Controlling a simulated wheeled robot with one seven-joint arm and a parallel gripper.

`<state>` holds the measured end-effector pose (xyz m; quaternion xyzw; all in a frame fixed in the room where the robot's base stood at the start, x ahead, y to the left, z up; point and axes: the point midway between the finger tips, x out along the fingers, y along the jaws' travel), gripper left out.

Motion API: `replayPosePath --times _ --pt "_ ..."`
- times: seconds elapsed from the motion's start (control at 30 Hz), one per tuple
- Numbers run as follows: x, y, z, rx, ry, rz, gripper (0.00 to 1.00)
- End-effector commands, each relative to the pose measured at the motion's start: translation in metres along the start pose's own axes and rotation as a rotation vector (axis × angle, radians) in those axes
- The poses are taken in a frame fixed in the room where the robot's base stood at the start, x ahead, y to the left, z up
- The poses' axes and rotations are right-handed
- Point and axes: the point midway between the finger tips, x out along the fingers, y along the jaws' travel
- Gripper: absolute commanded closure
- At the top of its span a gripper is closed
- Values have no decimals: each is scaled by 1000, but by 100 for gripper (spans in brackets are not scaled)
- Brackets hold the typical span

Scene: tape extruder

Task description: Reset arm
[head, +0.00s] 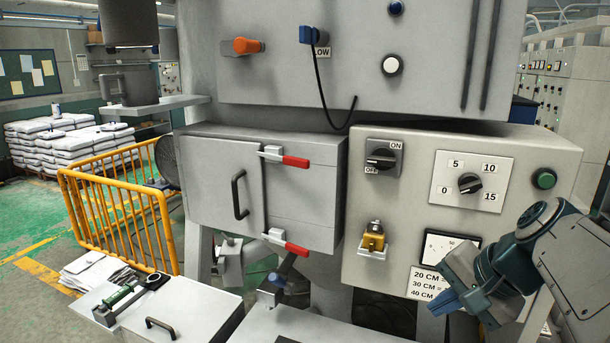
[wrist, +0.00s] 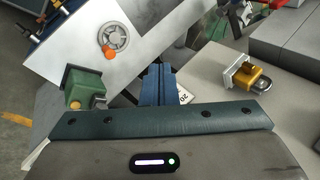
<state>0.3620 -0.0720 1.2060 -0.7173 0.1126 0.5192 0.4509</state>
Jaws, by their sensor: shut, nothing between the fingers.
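My gripper (head: 448,304) is at the lower right in the head view, in front of the machine's control panel (head: 415,170). Its blue fingers (wrist: 158,84) point away from the camera in the wrist view and are closed together with nothing between them. My arm reaches in from the right edge. The gripper hides part of the gauge and the label with centimetre values (head: 427,283). A brass padlock-like piece (head: 373,238) on the panel is left of the gripper. It also shows at the right in the wrist view (wrist: 255,80).
The panel carries an ON/OFF switch (head: 382,158), a dial (head: 470,183) and a green button (head: 544,179). A grey door box (head: 225,186) has two red-handled clamps (head: 294,161). A yellow railing (head: 120,215) and stacked white sacks (head: 62,145) stand at the left.

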Motion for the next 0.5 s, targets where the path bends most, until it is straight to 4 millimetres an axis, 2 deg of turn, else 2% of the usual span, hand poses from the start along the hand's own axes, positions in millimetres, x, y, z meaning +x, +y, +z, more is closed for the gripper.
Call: replayPosePath --times 0.03,0.2,0.33,0.5 --pt "13 3 18 -86 -16 46 100" --pt "47 24 62 -383 -37 195 100" --pt "64 41 87 -611 -44 284 100" --pt "78 57 104 -820 -43 354 100"
